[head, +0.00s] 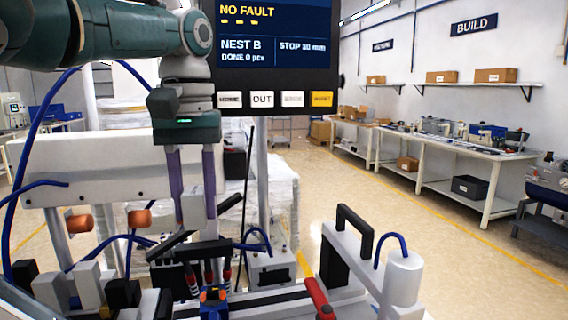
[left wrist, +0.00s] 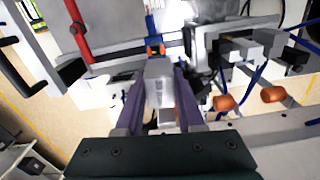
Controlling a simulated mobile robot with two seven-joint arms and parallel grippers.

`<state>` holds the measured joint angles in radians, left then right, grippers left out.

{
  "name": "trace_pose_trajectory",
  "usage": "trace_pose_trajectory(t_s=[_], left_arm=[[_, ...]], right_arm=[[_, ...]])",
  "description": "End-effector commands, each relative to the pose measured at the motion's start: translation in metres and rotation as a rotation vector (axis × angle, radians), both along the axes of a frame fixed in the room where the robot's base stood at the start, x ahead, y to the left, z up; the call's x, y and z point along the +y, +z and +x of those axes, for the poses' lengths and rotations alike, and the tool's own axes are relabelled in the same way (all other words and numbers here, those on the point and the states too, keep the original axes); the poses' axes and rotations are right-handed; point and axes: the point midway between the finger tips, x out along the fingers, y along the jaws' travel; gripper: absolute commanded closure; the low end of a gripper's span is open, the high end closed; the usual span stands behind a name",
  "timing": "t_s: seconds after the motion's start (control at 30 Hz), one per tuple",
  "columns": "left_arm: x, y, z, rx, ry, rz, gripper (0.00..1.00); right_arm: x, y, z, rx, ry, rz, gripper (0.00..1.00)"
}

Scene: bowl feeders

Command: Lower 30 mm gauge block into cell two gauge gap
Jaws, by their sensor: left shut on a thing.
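My left gripper (head: 194,195) points down over the fixture, its two purple-grey fingers shut on a light grey gauge block (head: 193,211). In the left wrist view, the block (left wrist: 159,84) sits between the fingertips (left wrist: 160,100) and has faint marking on its face. In the head view, it hangs above a black bar (head: 203,248) and red-and-black pins. Whether it touches anything below cannot be told. A blue part with an orange piece (head: 213,296) lies nearer on the fixture; it also shows in the left wrist view (left wrist: 155,49). The gauge gap cannot be made out clearly. My right gripper is not in view.
A screen (head: 270,38) reads NO FAULT, NEST B, STOP 30 mm. A black handle (head: 354,225), a white cylinder (head: 403,276) and a red grip (head: 319,298) stand at the right. Orange knobs (head: 139,218) and blue hoses are at the left. The floor on the right is open.

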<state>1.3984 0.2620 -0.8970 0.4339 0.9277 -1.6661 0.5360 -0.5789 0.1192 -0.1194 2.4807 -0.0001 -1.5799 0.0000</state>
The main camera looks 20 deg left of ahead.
Motion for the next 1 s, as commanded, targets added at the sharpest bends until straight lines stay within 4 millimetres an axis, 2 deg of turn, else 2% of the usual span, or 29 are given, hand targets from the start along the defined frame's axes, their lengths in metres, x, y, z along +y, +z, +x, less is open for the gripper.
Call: trace_pose_trajectory(t_s=[0.03, 0.1, 0.3, 0.67, 1.0], left_arm=[[0.007, -0.021, -0.002, 0.004, 0.020, -0.002, 1.00], [0.016, -0.041, -0.005, 0.003, 0.043, 0.000, 1.00], [0.034, -0.082, -0.014, 0.000, 0.084, 0.000, 1.00], [0.039, -0.100, -0.017, -0.003, 0.096, -0.001, 1.00], [0.039, -0.122, -0.017, -0.002, 0.095, 0.000, 1.00]], right_arm=[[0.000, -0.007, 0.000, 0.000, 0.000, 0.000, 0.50], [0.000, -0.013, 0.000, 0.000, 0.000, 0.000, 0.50], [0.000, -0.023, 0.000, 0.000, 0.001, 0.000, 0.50], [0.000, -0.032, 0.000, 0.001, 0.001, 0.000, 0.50], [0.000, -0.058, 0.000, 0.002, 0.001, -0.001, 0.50]])
